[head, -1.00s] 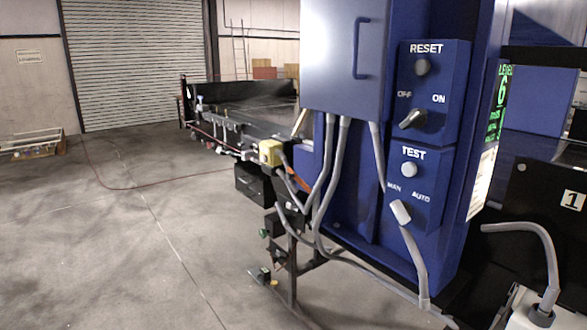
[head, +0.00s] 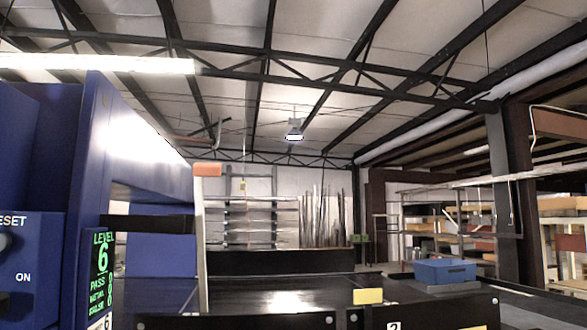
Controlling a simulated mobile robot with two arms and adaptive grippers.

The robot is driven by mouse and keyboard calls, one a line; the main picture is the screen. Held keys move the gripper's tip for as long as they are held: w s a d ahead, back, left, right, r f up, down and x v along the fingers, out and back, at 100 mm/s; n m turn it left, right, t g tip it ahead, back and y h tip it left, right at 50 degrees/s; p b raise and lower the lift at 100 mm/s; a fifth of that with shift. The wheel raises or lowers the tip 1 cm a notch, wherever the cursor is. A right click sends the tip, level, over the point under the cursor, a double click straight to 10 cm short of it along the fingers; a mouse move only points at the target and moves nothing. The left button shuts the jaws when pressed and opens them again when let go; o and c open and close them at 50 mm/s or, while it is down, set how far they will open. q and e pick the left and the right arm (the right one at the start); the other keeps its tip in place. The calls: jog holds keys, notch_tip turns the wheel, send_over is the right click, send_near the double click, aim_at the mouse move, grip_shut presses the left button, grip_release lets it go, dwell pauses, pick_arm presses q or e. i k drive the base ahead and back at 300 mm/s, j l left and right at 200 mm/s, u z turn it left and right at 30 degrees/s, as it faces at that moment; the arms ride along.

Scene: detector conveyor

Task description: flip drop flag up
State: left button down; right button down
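An upright, pale, narrow post with an orange block at its top (head: 204,215) stands beside the dark conveyor, right of the blue detector housing; it may be the drop flag, but I cannot tell for sure. Its lower end runs down in front of the black belt (head: 283,302). Neither of my grippers shows in the head view.
The blue detector housing (head: 140,160) and its control panel (head: 28,270) fill the left. A green-lit display (head: 102,262) reads "LEVEL 6". A blue box (head: 444,271) sits at the conveyor's far right. A yellow block (head: 368,296) is on the near edge. Shelving (head: 470,220) stands behind.

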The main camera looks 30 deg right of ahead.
aim_at(200, 170)
jog(key=z, duration=0.5)
jog(key=l+u, duration=0.2)
jog(key=u, duration=0.25)
jog(key=i+l+u, duration=0.1)
jog(key=u, duration=0.3)
jog(key=l+u, duration=0.3)
jog(key=u, duration=0.15)
jog(key=l+u, duration=0.2)
jog(key=u, duration=0.2)
jog(key=k+l+u, duration=0.1)
jog(key=l, duration=0.25)
jog(key=k+l, duration=0.1)
jog(key=l, duration=0.25)
jog(key=k+l+u, duration=0.15)
jog(key=l, duration=0.5)
jog(key=k+u, duration=0.05)
